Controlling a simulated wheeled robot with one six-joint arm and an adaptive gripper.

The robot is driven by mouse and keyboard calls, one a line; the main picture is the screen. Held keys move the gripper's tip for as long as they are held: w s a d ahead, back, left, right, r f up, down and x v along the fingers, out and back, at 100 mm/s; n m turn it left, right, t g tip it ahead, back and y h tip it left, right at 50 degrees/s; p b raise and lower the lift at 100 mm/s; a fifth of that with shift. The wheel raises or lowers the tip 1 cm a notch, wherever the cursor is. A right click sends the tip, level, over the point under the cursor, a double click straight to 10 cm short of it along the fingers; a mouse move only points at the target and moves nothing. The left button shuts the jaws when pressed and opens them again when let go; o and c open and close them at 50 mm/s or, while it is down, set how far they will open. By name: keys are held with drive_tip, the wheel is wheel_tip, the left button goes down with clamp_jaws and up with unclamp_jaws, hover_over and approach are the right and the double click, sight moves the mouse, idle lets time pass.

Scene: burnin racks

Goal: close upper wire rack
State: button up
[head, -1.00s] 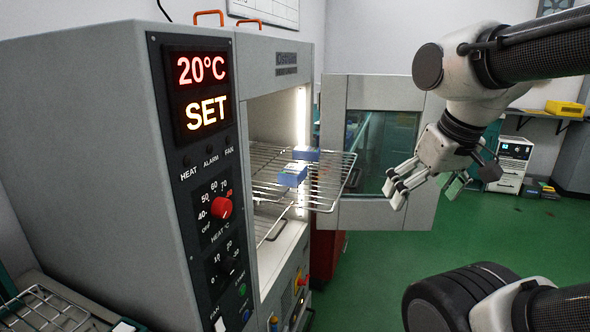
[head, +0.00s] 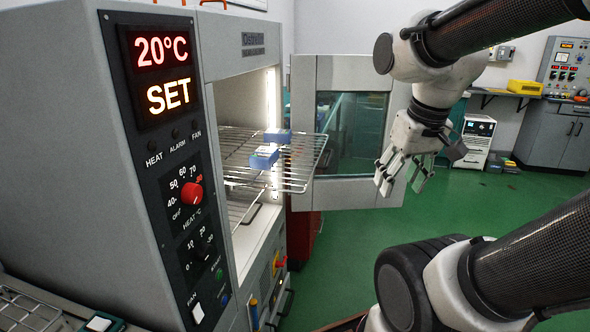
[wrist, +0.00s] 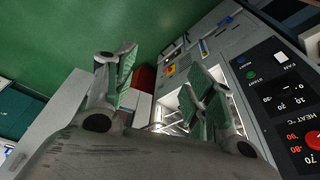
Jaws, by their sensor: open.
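The upper wire rack (head: 300,179) is pulled part way out of the lit oven chamber in the head view. Two blue boxes lie on it, a nearer one (head: 262,160) and a farther one (head: 278,135). My gripper (head: 401,188) is open and empty, to the right of the rack's front edge and apart from it, with fingers pointing down. In the wrist view the open fingers (wrist: 165,95) show with a gap between them. The rack is mostly hidden behind the fingers there.
The oven door (head: 349,190) stands open behind the rack. The oven's control panel (head: 175,180) reads 20°C SET. A lower wire rack (head: 243,207) is inside the chamber. Green floor (head: 440,220) is clear to the right. A white cabinet (head: 476,140) stands farther back.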

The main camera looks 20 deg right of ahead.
drive_tip(key=d+f+m+g, duration=0.1)
drive_tip(key=f, duration=0.1)
drive_tip(key=d+f+m+g+y, duration=0.1)
drive_tip(key=d+f+m, duration=0.1)
drive_tip(key=d+f+m+g+y, duration=0.1)
drive_tip(key=f, duration=0.2)
drive_tip(key=shift+s+d+f+m+g, duration=0.1)
drive_tip(key=shift+s+d+m+g, duration=0.15)
drive_tip(key=shift+s+m+g, duration=0.1)
clamp_jaws()
drive_tip(key=w+f+m+t+y, duration=0.65)
drive_tip(key=f+m+y, duration=0.35)
drive_tip(key=m, duration=0.5)
drive_tip(key=w+d+r+m+t+y, duration=0.25)
drive_tip(key=w+r+m+t, duration=0.2)
drive_tip(key=w+r, duration=0.3)
drive_tip(key=x, duration=1.5)
drive_tip(key=shift+n, duration=0.4)
